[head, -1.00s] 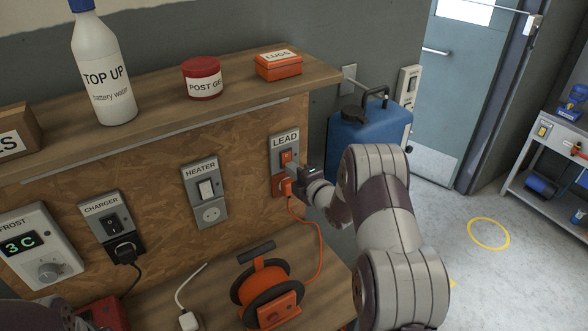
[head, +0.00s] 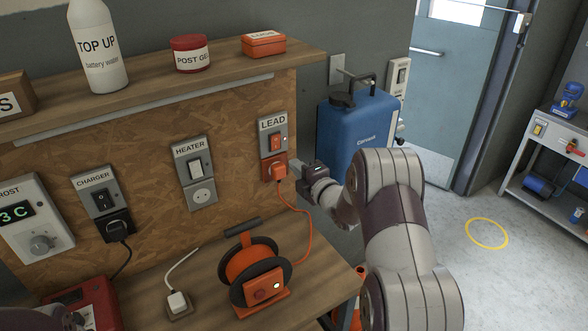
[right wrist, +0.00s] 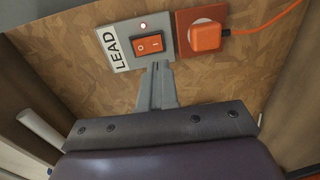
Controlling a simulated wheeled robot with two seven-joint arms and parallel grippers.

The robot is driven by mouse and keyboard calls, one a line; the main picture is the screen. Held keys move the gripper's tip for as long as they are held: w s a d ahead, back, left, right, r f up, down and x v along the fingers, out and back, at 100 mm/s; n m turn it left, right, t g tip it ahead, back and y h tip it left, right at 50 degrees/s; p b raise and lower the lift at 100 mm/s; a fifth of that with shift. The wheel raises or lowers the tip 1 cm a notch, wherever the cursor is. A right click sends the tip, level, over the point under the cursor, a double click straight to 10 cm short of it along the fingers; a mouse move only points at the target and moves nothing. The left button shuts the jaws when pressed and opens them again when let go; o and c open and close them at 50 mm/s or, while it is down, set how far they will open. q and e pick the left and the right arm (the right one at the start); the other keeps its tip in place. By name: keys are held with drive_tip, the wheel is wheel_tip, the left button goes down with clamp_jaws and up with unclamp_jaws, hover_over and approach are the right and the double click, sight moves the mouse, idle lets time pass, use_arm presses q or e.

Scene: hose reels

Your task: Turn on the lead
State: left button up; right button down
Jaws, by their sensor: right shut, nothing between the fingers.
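The LEAD switch (head: 278,143) is an orange rocker on a grey plate on the chipboard panel. In the right wrist view the rocker (right wrist: 149,44) shows O and I marks, and a small pale, bright lamp (right wrist: 143,26) sits beside it. An orange plug (right wrist: 206,36) is in the socket next to it; its orange cord runs to the orange hose-like reel (head: 258,275) on the bench. The reel's front has a red button and a bright white spot. My right gripper (right wrist: 157,72) is shut and empty, apart from the switch. My left arm shows only partly at the bottom left.
The HEATER switch (head: 196,169) and CHARGER switch (head: 102,201) are on the same panel, left of LEAD. A shelf (head: 150,92) with a bottle, tub and box juts out above. A blue container (head: 352,135) stands right of the panel.

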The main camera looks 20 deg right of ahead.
drive_tip(key=s+d+f+m+g+h+b, duration=0.2)
drive_tip(key=s+f+m+g+h, duration=0.2)
drive_tip(key=s+f+m+g, duration=0.95)
use_arm(q)
drive_tip(key=shift+w+f, duration=0.5)
drive_tip(key=shift+f, duration=0.3)
drive_tip(key=shift+w+f, duration=0.5)
drive_tip(key=shift+f, duration=0.25)
use_arm(e)
drive_tip(key=s+a+r+m+g, duration=0.1)
drive_tip(key=s+a+r+m, duration=0.1)
drive_tip(key=s+a, duration=0.5)
drive_tip(key=s+a+r+m+g+y, duration=0.1)
drive_tip(key=s+a+r+m, duration=0.1)
drive_tip(key=s+a+m, duration=0.2)
drive_tip(key=shift+s+a+r+y, duration=0.3)
drive_tip(key=shift+s+a, duration=1.3)
drive_tip(key=shift+s, duration=1.45)
